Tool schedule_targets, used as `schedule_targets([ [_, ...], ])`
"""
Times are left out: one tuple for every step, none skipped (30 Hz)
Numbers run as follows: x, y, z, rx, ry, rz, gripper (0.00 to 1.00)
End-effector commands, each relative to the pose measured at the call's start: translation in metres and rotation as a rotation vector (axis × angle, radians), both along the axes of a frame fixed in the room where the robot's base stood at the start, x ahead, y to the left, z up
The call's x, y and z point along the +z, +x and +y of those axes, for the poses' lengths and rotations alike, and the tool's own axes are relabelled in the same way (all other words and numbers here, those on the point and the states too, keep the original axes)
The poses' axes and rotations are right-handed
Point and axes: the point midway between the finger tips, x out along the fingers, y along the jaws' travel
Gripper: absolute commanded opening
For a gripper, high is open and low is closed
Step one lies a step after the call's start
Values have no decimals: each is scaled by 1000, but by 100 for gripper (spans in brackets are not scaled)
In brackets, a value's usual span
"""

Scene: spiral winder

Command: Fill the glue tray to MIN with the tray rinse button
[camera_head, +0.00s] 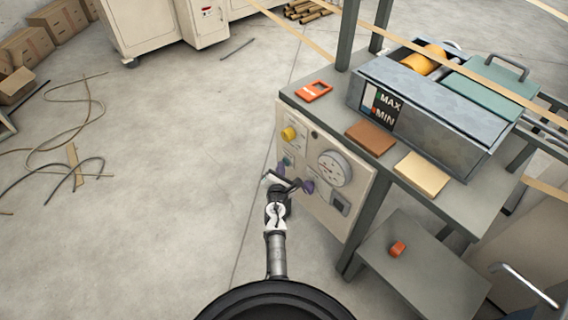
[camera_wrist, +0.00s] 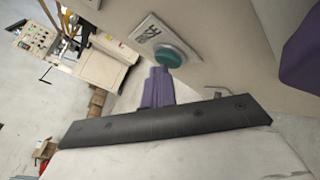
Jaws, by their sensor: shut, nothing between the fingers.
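The glue tray (camera_head: 430,115) is a grey metal trough on the machine table, with a roller and a green lid on top. Its front gauge (camera_head: 380,107) reads MAX above and MIN below; a pale strip shows beside the marks, too small to read its level surely. A teal round button (camera_head: 287,161) sits on the cream control panel; it also shows in the wrist view (camera_wrist: 167,54) beside a label plate I cannot read. My gripper (camera_head: 282,172) is shut and empty, its purple fingertips (camera_wrist: 160,72) close to the button. Contact cannot be told.
An orange device (camera_head: 314,91) and two blocks lie on the table. Floor to the left is open, with loose strips (camera_head: 75,150).

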Motion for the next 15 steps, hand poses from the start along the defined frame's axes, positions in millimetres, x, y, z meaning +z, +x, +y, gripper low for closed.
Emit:
schedule_targets([
  [0,0,-1,-3,-1,-1,0],
  [0,0,-1,-3,-1,-1,0],
  [1,-1,0,-3,0,0,0],
  [1,-1,0,-3,0,0,0],
  [1,-2,1,-3,0,0,0],
  [0,-3,3,-2,1,-1,0],
  [0,-4,4,-2,1,-1,0],
  [0,-5,6,-2,1,0,0],
  [0,-6,8,-2,1,0,0],
  [0,-8,9,-2,1,0,0],
  [0,-9,11,-1,1,0,0],
  [0,-10,12,-2,1,0,0],
  [0,-10,13,-2,1,0,0],
  [0,-10,13,-2,1,0,0],
  [0,-10,14,-1,0,0,0],
])
